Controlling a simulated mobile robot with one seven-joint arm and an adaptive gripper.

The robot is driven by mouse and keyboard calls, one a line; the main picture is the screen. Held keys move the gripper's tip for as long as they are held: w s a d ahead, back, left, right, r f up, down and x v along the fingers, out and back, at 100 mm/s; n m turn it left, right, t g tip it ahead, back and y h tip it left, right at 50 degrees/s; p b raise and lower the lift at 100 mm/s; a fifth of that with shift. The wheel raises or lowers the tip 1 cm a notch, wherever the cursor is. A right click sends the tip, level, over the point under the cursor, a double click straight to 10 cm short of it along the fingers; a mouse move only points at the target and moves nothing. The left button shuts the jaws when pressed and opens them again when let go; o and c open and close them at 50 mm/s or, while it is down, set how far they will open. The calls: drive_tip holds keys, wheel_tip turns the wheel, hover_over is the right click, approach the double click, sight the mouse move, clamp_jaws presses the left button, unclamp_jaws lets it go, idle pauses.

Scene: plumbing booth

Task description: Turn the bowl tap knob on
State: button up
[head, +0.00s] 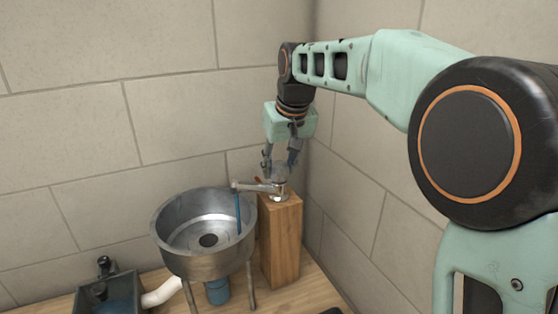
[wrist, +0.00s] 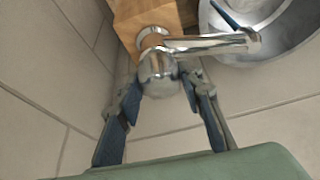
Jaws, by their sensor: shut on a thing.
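The chrome bowl tap (head: 270,188) stands on a wooden block (head: 280,240), with its spout pointing left over the metal bowl (head: 176,245). A thin blue stream (head: 238,213) hangs from the spout end into the bowl; it also shows in the wrist view (wrist: 224,14). The round chrome knob (wrist: 158,72) is at the tap's top. My gripper (head: 279,170) comes down from above, with one finger on each side of the knob, shut on it. The fingers partly hide the knob in the head view.
A dark basin (head: 110,292) with blue water and a small black tap stands at lower left, beside a white pipe (head: 163,292). A blue cup-like thing (head: 218,291) is under the bowl. Tiled walls meet in a corner close behind the wooden block.

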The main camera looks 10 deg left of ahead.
drive_tip(key=n+g+y+p, duration=0.1)
drive_tip(key=n+p, duration=0.1)
drive_tip(key=n, duration=0.2)
drive_tip(key=shift+r, duration=0.15)
drive_tip(key=shift+n+g+y+p, duration=0.3)
drive_tip(key=shift+n+g+p, duration=0.2)
drive_tip(key=shift+n+p, duration=0.7)
drive_tip(key=shift+n, duration=0.3)
drive_tip(key=o, duration=1.2)
drive_tip(key=shift+c, duration=0.2)
drive_tip(key=v, duration=1.1)
drive_tip(key=shift+d+r, duration=0.2)
drive_tip(key=shift+r, duration=0.2)
